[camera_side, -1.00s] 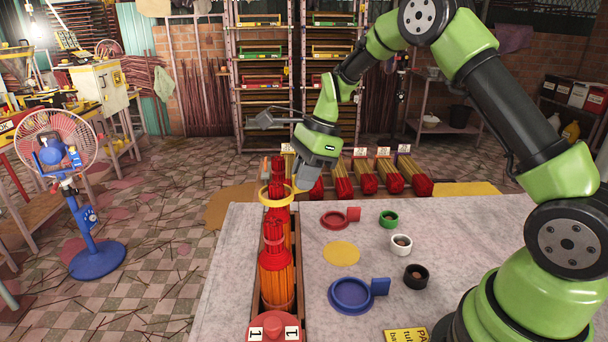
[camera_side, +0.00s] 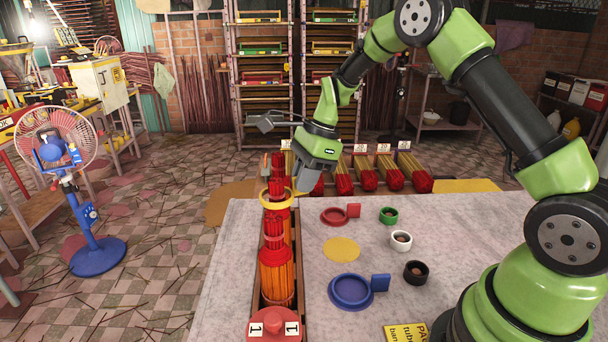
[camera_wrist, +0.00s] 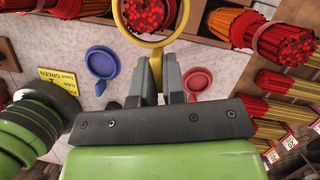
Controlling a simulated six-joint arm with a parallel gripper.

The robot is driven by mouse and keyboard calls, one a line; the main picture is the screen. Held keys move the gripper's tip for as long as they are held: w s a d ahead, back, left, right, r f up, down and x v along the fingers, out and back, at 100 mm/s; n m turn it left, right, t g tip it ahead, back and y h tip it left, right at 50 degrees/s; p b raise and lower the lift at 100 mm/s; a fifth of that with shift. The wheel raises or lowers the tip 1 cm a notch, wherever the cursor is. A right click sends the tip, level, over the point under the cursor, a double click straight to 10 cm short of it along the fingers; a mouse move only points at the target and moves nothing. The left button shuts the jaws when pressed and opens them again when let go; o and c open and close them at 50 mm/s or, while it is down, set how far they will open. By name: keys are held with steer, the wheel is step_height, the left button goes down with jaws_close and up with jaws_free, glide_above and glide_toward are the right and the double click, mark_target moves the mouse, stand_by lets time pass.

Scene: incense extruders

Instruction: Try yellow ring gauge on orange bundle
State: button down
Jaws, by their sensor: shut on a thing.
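The yellow ring gauge (camera_side: 277,204) is held level over the wooden trough at the table's left side. In the side view it appears to circle the red top of an orange bundle (camera_side: 287,226) behind the nearest one. In the wrist view red stick ends (camera_wrist: 147,10) show inside the yellow ring (camera_wrist: 118,18). My gripper (camera_side: 301,188) is to the right of the bundle, shut on the ring's handle, which is partly hidden between the fingers (camera_wrist: 158,82). The nearest orange bundle (camera_side: 277,278) stands in front, apart from the ring. How far down the ring sits is unclear.
A red lidded piece (camera_side: 274,333) sits at the trough's near end. Several bundles lie behind the table.

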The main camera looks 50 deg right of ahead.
steer(key=shift+f, duration=4.3)
steer(key=shift+r, duration=0.1)
steer(key=shift+r, duration=8.15)
